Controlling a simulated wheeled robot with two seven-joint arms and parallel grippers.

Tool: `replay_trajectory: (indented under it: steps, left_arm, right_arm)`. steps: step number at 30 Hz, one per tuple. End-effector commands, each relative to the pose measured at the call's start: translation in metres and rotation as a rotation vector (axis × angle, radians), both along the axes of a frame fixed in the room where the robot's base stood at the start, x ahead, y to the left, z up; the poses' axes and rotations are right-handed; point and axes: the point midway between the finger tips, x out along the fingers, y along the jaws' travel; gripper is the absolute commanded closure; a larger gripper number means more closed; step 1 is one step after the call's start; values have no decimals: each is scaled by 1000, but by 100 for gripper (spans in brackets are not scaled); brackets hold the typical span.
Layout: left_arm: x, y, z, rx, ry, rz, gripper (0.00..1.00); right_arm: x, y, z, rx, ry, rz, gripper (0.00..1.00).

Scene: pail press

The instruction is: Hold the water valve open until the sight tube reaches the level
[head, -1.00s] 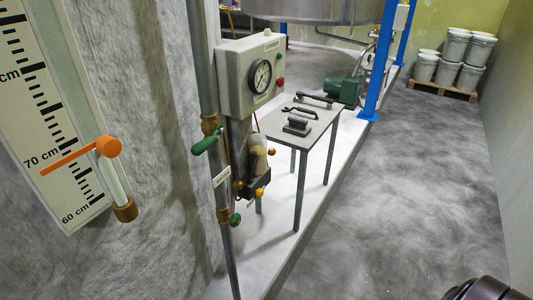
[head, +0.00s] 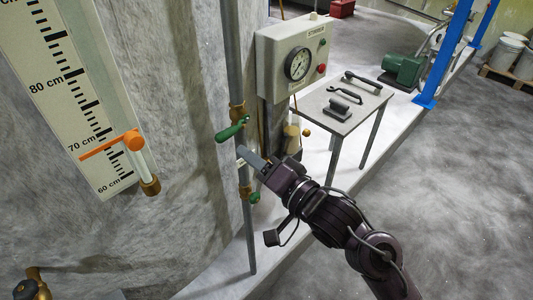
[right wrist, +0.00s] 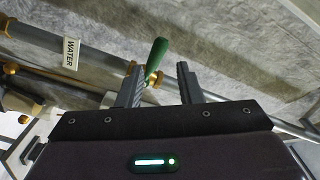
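The green valve handle (head: 231,131) sits on a brass valve on the vertical pipe (head: 234,60). It points left and slightly down. My right gripper (head: 250,159) is just below and right of it. In the right wrist view the right gripper (right wrist: 158,82) is open, and the green handle (right wrist: 157,58) shows beyond and between its fingers, nearer the left one; contact cannot be told. The sight tube (head: 146,163) stands beside a scale board (head: 62,85), with an orange pointer (head: 115,145) near 70 cm. I cannot make out the water level. My left gripper is out of view.
A WATER label (right wrist: 72,53) hangs on the pipe. A lower green handle (head: 254,197) is on the same pipe. A gauge box (head: 291,55) and a small table (head: 340,124) with tools stand to the right. A brass fitting (head: 33,287) shows at bottom left.

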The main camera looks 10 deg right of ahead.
Motion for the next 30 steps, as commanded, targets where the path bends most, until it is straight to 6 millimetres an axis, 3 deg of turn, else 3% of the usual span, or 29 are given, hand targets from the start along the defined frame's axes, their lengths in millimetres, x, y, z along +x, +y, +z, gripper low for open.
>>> replay_trajectory:
  steps: [5,18,24,30]
  left_arm:
    - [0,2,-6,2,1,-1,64]
    - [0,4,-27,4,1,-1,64]
    - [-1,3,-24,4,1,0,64]
    - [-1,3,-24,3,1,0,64]
  right_arm:
    - [12,8,0,4,-4,0,67]
    - [64,47,-1,3,-4,0,67]
    - [64,46,1,1,-2,0,89]
    - [64,46,1,1,-3,0,89]
